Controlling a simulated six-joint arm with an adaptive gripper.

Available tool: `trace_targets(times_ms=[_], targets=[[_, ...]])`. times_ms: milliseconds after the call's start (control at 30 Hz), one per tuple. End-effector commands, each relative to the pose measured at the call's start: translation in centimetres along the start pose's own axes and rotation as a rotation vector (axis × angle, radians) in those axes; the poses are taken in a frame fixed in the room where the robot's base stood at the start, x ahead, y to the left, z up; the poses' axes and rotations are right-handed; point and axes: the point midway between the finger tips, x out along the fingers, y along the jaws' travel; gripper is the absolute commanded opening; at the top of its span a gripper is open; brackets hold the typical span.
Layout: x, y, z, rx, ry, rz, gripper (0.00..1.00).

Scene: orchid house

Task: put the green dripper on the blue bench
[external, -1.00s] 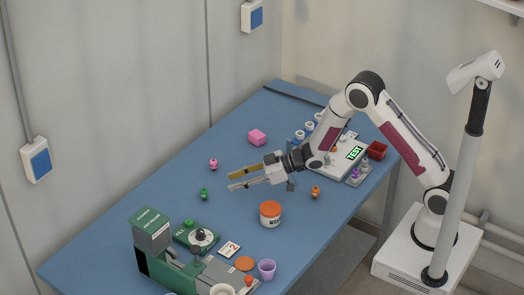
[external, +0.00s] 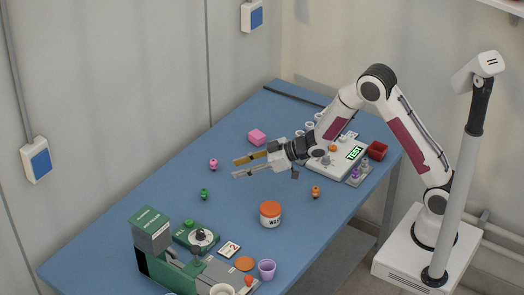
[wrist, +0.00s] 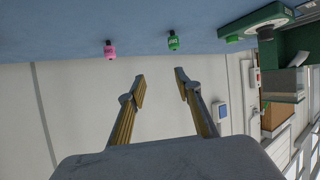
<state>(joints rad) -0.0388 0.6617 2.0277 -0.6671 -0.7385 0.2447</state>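The green dripper (external: 204,194) is a small green piece standing on the blue bench (external: 160,205), left of the middle. It also shows in the wrist view (wrist: 173,41), beyond my fingertips and nearer the right one. My gripper (external: 242,168) is open and empty, held above the bench, up and to the right of the green dripper. In the wrist view its two fingers (wrist: 160,75) stand apart with nothing between them.
A pink dripper (external: 213,164) stands near the green one; an orange one (external: 315,192) is further right. The bench's left part is clear.

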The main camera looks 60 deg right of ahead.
Motion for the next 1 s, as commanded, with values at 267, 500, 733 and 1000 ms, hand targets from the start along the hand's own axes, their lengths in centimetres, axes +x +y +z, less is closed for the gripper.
trace_targets(times_ms=[267, 500, 733, 1000], targets=[[-5.0, 2.9, -3.1, -0.004, -0.075, 0.127, 0.34], [-10.0, 4.5, -4.8, 0.013, -0.143, 0.224, 0.34], [-15.1, 5.2, -5.8, 0.044, -0.209, 0.302, 0.34], [-21.5, 5.1, -6.1, 0.094, -0.286, 0.374, 0.34]])
